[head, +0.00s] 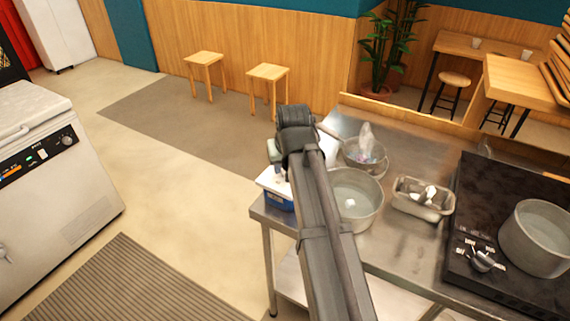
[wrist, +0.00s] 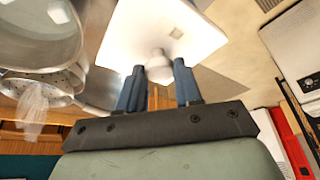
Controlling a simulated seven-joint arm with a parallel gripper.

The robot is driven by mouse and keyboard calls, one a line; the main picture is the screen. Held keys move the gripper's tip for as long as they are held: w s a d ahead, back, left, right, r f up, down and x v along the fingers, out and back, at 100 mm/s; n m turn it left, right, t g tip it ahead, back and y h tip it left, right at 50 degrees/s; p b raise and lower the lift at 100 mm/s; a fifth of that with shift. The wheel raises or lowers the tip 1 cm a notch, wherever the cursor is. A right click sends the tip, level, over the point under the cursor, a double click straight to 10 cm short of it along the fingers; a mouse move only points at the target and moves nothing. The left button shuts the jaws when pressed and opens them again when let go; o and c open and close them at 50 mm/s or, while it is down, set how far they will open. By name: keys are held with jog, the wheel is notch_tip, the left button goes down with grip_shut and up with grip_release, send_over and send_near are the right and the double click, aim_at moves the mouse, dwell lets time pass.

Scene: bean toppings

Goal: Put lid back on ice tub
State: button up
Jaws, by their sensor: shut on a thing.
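The white lid (head: 268,183) is at the left end of the steel counter, over the blue ice tub (head: 279,204). In the wrist view the lid (wrist: 140,32) is a pale square plate with a round knob. The knob is between the two blue fingers of my gripper (wrist: 159,72), which is shut on it. In the head view my gripper (head: 281,170) is above the lid and partly hidden by my arm. Whether the lid rests on the tub or hangs just above it cannot be told. The wrist view does not show the tub.
To the right of my arm stand a large steel pot (head: 369,214), a colander (head: 379,166) with a clear bag, and a rectangular tin (head: 420,211) with utensils. A black stove (head: 478,207) with another pot (head: 538,240) is further right. Open floor lies left of the counter.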

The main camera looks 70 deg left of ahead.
jog(key=shift+f, duration=0.1)
dwell(0.3)
jog(key=o, duration=1.1)
jog(key=shift+o, duration=0.3)
jog(key=o, duration=0.6)
jog(key=shift+r, duration=3.5)
jog(key=shift+c, duration=0.6)
grip_shut()
